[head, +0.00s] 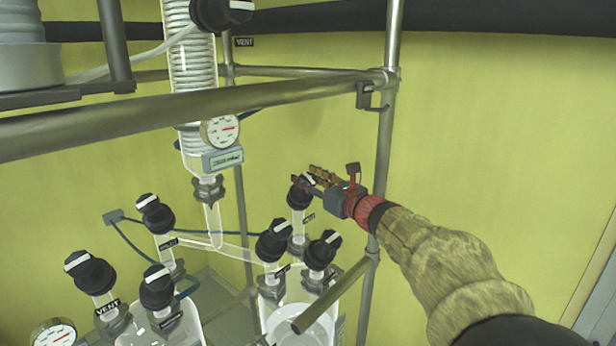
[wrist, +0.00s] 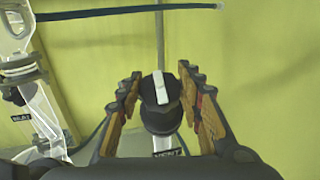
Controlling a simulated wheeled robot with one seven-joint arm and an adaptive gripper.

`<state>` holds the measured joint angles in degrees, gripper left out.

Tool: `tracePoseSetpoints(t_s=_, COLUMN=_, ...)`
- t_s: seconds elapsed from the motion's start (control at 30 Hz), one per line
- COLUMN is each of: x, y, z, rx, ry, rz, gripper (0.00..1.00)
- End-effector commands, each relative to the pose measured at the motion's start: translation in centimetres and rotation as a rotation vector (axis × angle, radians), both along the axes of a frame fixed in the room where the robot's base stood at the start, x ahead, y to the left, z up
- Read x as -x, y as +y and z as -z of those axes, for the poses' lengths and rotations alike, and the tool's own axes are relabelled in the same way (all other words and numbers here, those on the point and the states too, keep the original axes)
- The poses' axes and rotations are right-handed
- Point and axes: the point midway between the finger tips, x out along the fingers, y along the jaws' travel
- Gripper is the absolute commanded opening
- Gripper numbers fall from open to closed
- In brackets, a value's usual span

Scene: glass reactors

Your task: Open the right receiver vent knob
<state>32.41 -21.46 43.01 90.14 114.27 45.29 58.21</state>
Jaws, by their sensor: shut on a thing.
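The right receiver vent knob (head: 299,194) is black with a white bar on top and sits on a clear glass neck at the back of the right receiver (head: 268,318). In the wrist view the knob (wrist: 160,101) stands between my two fingers, its white bar nearly upright in the picture, leaning slightly. A VENT label (wrist: 167,153) shows just below it. My gripper (head: 308,180) reaches in from the right and is shut on this knob. In the head view the fingers cover part of the knob's top.
Two more black knobs (head: 273,241) and (head: 322,249) stand close in front on the same receiver. The left receiver carries several similar knobs (head: 90,272). A metal frame rail (head: 200,106) crosses above, and an upright post (head: 385,150) stands behind my wrist. A gauge (head: 221,131) hangs on the column.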

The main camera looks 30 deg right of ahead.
Motion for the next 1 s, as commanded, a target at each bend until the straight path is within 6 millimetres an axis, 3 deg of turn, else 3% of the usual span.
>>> tracePoseSetpoints(t_s=0.5, x=-0.02, y=-0.03, z=0.02, rx=0.143, ry=-0.021, rz=-0.251, gripper=0.11)
tracePoseSetpoints(t_s=1.0, x=0.01, y=0.06, z=0.03, rx=0.164, ry=-0.025, rz=-0.285, gripper=0.11)
